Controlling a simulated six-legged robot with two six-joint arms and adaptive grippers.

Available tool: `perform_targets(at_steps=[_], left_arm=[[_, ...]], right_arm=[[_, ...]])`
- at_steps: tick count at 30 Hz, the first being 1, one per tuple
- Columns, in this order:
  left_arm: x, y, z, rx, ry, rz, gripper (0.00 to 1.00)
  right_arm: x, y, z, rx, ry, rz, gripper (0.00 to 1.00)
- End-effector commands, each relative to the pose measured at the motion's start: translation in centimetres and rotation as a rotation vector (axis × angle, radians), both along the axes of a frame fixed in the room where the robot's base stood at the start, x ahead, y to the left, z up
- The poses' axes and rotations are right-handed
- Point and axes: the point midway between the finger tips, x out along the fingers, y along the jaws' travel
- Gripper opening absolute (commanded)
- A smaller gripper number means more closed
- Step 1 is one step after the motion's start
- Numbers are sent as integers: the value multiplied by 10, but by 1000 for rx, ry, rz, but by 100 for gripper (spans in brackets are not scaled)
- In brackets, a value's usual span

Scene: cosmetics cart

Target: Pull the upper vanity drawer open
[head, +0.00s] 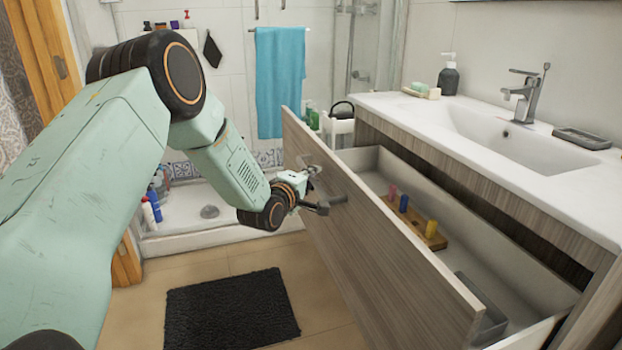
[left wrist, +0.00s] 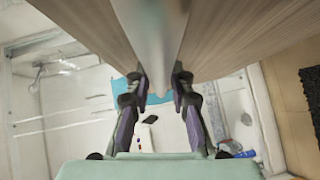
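The upper vanity drawer stands well out from the cabinet, its wood-grain front (head: 385,240) facing left and its inside open to view. My left gripper (head: 322,190) is at the outer face of the front. In the left wrist view, the dark fingers of my left gripper (left wrist: 158,82) lie on both sides of a pale metal handle bar (left wrist: 152,35) and appear closed on it. In the head view the handle is mostly hidden by the gripper. My right gripper is not in view.
Inside the drawer, a wooden holder (head: 425,234) carries small coloured items, and a grey box (head: 482,312) sits near the front. The white sink top (head: 400,103) is above. A black mat (head: 232,308) lies on open floor. A shower tray (head: 205,228) is behind.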

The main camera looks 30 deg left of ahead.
Motion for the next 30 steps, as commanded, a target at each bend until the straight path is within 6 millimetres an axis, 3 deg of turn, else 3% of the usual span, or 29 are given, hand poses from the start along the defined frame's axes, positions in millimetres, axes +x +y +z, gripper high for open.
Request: perform_targets(at_steps=[4,17,30], left_arm=[[-1,0,0,0,0,0,37],[-9,1,0,-1,3,1,37],[-77,-4,11,-8,0,2,37]], right_arm=[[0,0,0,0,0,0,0],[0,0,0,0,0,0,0],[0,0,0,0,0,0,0]])
